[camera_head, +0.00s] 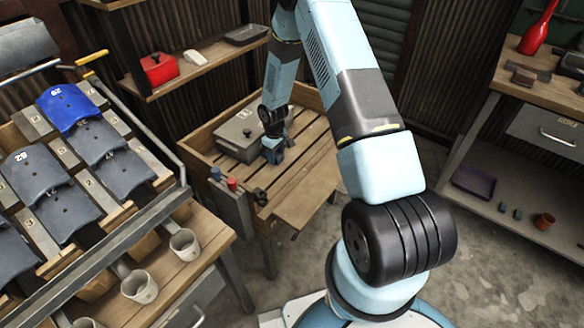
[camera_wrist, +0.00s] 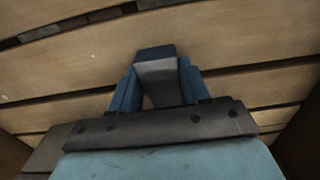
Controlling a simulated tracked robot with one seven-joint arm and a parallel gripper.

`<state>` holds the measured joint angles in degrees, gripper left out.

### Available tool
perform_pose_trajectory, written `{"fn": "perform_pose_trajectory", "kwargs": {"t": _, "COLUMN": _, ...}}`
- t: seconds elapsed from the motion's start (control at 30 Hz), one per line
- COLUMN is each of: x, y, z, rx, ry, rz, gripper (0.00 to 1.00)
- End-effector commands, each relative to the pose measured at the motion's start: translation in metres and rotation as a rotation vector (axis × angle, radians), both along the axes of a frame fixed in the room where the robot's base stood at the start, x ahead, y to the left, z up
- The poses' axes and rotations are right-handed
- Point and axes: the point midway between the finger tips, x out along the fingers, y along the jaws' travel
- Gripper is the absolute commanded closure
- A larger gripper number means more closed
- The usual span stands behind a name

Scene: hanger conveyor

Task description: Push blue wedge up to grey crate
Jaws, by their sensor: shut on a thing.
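The grey crate (camera_head: 240,132) is a lidded box on the slatted wooden table, near its left back part. My gripper (camera_head: 275,152) is low over the slats, just right of the crate; I cannot tell whether anything touches the crate. In the wrist view my gripper (camera_wrist: 158,78) is shut with its two blue fingers on either side of the blue wedge (camera_wrist: 155,53). The wedge shows a dark blue top and a greyish sloping face. In the head view the wedge is too small and hidden by the gripper to tell apart.
The slatted table (camera_head: 305,180) has a raised wooden rim at the back and left, with free slats right of and in front of my gripper. A control box (camera_head: 231,200) with coloured buttons stands at its front left. A rack of seat shells (camera_head: 68,105) stands left.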

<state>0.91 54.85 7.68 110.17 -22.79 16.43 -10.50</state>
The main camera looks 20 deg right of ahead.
Motion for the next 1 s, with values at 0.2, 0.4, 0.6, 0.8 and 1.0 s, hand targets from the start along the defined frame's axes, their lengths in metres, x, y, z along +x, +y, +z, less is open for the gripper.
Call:
{"fn": "perform_pose_trajectory", "kwargs": {"t": 0.2, "x": 0.002, "y": 0.002, "z": 0.0, "rx": 0.0, "ry": 0.0, "rz": 0.0, "gripper": 0.45}}
{"fn": "perform_pose_trajectory", "kwargs": {"t": 0.4, "x": 0.002, "y": 0.002, "z": 0.0, "rx": 0.0, "ry": 0.0, "rz": 0.0, "gripper": 0.26}}
{"fn": "perform_pose_trajectory", "kwargs": {"t": 0.6, "x": 0.002, "y": 0.002, "z": 0.0, "rx": 0.0, "ry": 0.0, "rz": 0.0, "gripper": 0.24}}
{"fn": "perform_pose_trajectory", "kwargs": {"t": 0.8, "x": 0.003, "y": 0.002, "z": 0.007, "rx": 0.001, "ry": -0.001, "rz": 0.0, "gripper": 0.24}}
{"fn": "perform_pose_trajectory", "kwargs": {"t": 1.0, "x": 0.003, "y": 0.001, "z": 0.037, "rx": 0.0, "ry": -0.002, "rz": 0.001, "gripper": 0.24}}
